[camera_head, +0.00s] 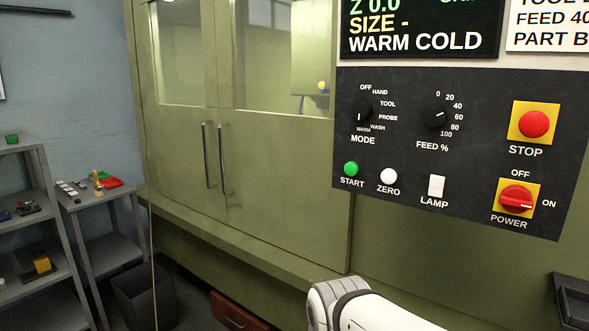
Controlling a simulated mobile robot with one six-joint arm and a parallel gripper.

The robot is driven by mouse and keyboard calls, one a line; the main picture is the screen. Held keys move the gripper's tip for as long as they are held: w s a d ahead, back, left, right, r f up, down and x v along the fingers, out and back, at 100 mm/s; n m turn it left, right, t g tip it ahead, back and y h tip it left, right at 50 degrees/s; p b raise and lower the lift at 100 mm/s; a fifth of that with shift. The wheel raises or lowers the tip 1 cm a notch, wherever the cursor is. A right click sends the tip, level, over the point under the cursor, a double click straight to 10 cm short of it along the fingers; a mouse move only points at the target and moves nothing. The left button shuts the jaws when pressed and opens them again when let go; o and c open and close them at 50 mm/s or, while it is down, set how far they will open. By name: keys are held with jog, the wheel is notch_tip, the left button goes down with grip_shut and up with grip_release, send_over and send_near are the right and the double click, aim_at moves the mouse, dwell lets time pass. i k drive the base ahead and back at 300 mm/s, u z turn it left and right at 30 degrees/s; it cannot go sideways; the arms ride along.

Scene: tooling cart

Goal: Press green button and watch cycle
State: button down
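The green START button (351,169) is at the lower left of the dark control panel (470,120) on the right. A white ZERO button (389,176) is just right of it. The display (420,30) above reads "Z 0.0", "SIZE -" and "WARM COLD". The red POWER switch (516,199) has its white mark toward ON. A white part of my arm shows at the bottom centre, below the panel and apart from it. My gripper is out of view.
A red STOP button (534,124), a MODE knob (362,111), a FEED knob (438,116) and a white LAMP switch (436,186) share the panel. Closed green machine doors (228,165) stand left of it. A cart (110,194) and shelves (22,147) stand far left.

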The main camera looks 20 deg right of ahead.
aim_at(351, 168)
jog(key=z, duration=1.85)
jog(key=k, duration=1.3)
jog(key=u, duration=1.2)
jog(key=i, duration=1)
jog(key=u, duration=0.05)
